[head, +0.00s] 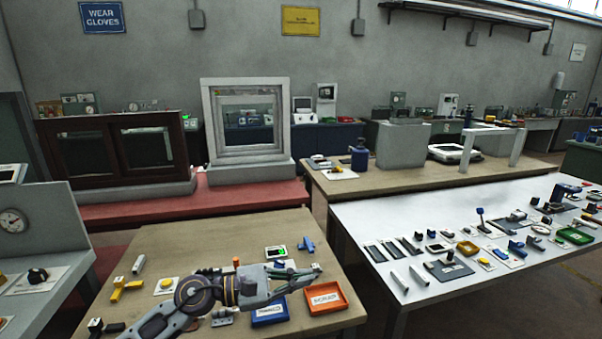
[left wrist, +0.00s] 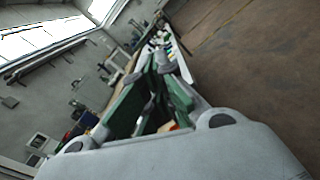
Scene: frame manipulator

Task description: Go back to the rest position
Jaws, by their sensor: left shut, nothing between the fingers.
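My left gripper (head: 300,274) reaches in from the lower left of the head view, over the wooden table (head: 190,240). It is shut, with nothing held between its fingers. It hovers above the far side of the blue tray (head: 270,313) and the orange tray (head: 326,298). In the left wrist view its green-padded fingers (left wrist: 160,62) point away over the tables. My right gripper is in neither view.
A yellow part (head: 126,288), a yellow button (head: 166,285) and a blue part (head: 307,245) lie on the wooden table. A white table (head: 380,215) with several small tools stands to the right. Framed windows (head: 248,120) stand behind on a red bench (head: 200,203).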

